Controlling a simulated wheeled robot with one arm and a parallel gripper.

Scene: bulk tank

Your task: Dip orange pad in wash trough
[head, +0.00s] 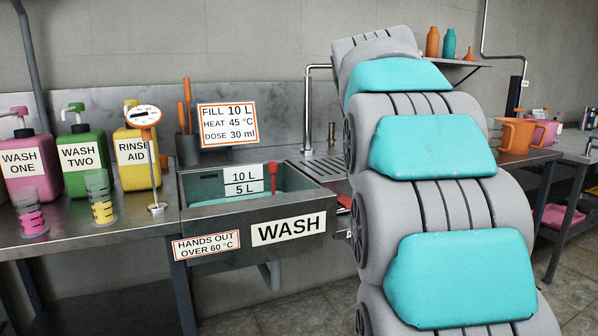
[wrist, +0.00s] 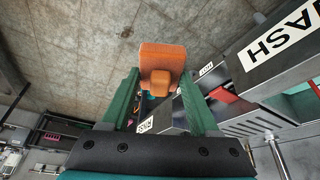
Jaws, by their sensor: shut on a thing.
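The orange pad (wrist: 162,58), with a small orange grip block on its near face, is between the green fingers of my gripper (wrist: 160,84) in the wrist view. My gripper is shut on it. The pad is in the air, apart from the wash trough. The steel wash trough (head: 240,225) stands left of my arm in the head view, with teal inside and a WASH label in front. Its labelled side also shows at the right of the wrist view (wrist: 259,72). The pad and my gripper do not show in the head view, where my arm covers the right side.
A 10 L and 5 L level plate (head: 243,181) and a red-topped item (head: 272,172) are at the trough. Wash bottles (head: 82,162), measuring cups and a dial thermometer (head: 146,120) stand on the left counter. A tap (head: 308,105) rises behind. An orange jug (head: 515,135) stands right.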

